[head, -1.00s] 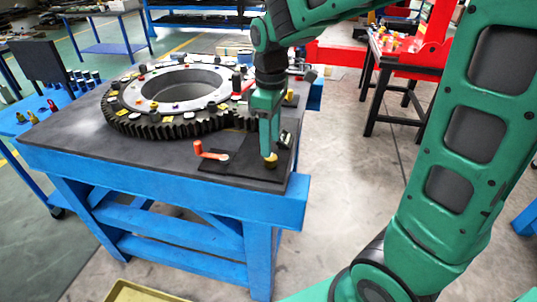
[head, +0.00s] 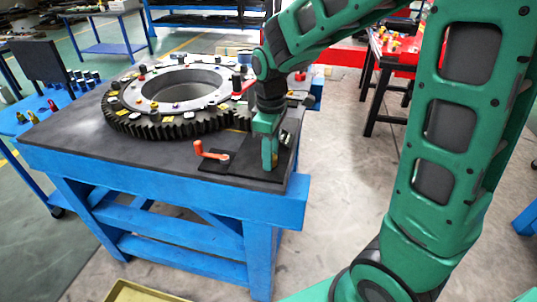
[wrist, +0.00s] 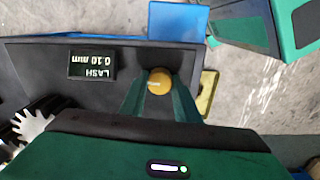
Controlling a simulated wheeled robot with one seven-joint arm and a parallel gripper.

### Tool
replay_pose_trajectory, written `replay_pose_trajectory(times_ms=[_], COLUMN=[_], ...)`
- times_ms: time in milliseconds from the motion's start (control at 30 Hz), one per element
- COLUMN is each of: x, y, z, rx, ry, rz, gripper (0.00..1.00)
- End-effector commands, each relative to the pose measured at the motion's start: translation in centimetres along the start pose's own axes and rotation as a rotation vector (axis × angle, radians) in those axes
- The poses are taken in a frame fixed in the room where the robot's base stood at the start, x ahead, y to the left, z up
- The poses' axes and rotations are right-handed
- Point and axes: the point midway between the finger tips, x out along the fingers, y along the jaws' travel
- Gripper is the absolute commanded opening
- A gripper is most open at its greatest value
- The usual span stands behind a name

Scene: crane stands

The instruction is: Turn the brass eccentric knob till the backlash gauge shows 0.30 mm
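The brass knob (wrist: 158,82) shows in the wrist view as a round brass top with a light mark on it. My gripper (head: 269,168) points down at the dark plate on the table's near right corner, and hides the knob in the head view. In the wrist view the two green fingers of my gripper (wrist: 159,92) stand on either side of the knob, close to it. I cannot tell whether they press on it. The backlash gauge (wrist: 92,65) appears upside down in the wrist view and reads LASH 0.10 mm.
An orange crank handle (head: 211,151) stands left of my gripper. A big toothed ring (head: 180,97) with small parts on it lies behind on the blue table (head: 150,185).

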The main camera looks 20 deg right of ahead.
Motion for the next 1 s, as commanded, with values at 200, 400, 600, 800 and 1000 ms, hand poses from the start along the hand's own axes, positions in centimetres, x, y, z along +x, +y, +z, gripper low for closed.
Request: replay_pose_trajectory(times_ms=[200,400,600,800,1000], x=[-0.06,-0.07,-0.09,-0.11,-0.12], y=[0.16,0.21,0.25,0.28,0.28], z=[0.01,0.02,0.03,0.03,0.01], rx=[0.017,0.088,0.231,0.418,0.609], ry=[0.001,0.001,0.002,0.003,0.004], rz=[0.002,0.003,0.004,0.004,0.004], gripper=[0.07,0.07,0.07,0.07,0.07])
